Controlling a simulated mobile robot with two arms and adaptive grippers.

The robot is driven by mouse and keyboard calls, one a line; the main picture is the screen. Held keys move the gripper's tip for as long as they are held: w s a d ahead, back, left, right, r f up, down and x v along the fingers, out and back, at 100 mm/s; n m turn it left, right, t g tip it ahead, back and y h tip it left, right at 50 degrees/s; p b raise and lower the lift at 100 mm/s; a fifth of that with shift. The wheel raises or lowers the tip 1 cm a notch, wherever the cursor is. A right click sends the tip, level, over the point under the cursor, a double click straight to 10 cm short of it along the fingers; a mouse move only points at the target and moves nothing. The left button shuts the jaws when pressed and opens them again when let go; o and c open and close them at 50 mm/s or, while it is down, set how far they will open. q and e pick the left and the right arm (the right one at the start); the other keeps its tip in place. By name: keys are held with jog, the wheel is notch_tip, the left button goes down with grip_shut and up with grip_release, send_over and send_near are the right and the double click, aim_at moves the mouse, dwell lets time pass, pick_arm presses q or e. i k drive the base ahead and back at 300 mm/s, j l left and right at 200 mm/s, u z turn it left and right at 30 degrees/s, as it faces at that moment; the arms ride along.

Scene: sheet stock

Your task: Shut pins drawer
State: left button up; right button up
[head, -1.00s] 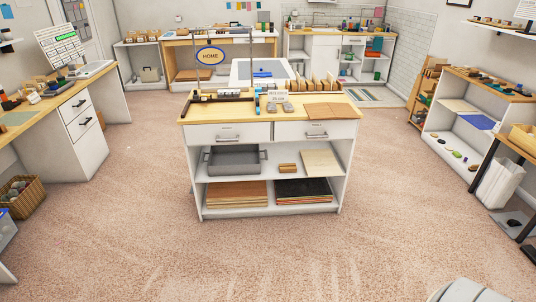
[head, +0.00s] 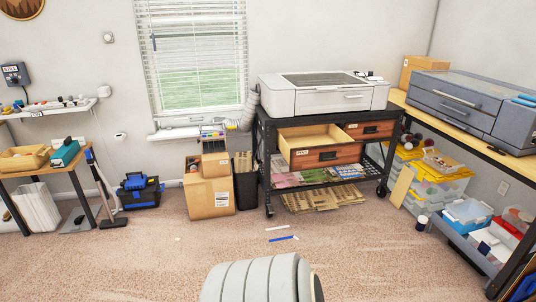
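A black cart (head: 264,150) stands against the wall right of the window. Its left drawer (head: 310,140) is pulled out, with a pale wooden inside and a reddish-brown front (head: 328,156) with a dark handle. The drawer looks empty from here. A small label sits on its front, too small to read surely, so I cannot tell for certain that it is the pins drawer. The right drawer (head: 371,129) beside it is shut. Neither of my grippers is in view; only a pale ribbed part, likely mine, shows at the bottom.
A white machine (head: 323,97) sits on the cart. Cardboard boxes (head: 209,197) and a black bin (head: 246,190) stand to its left, plastic crates (head: 437,182) to its right. Blue and white scraps (head: 281,239) lie on the otherwise clear carpet in front.

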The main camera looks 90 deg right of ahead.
aim_at(315, 142)
jog(key=z, duration=3.3)
jog(key=i+l, duration=0.25)
jog(key=i, duration=0.2)
jog(key=i+l, duration=0.2)
jog(key=i, duration=0.25)
jog(key=i+l+z, duration=0.1)
jog(key=i+l, duration=0.15)
jog(key=i, duration=0.2)
jog(key=i+l, duration=0.2)
jog(key=i, duration=0.25)
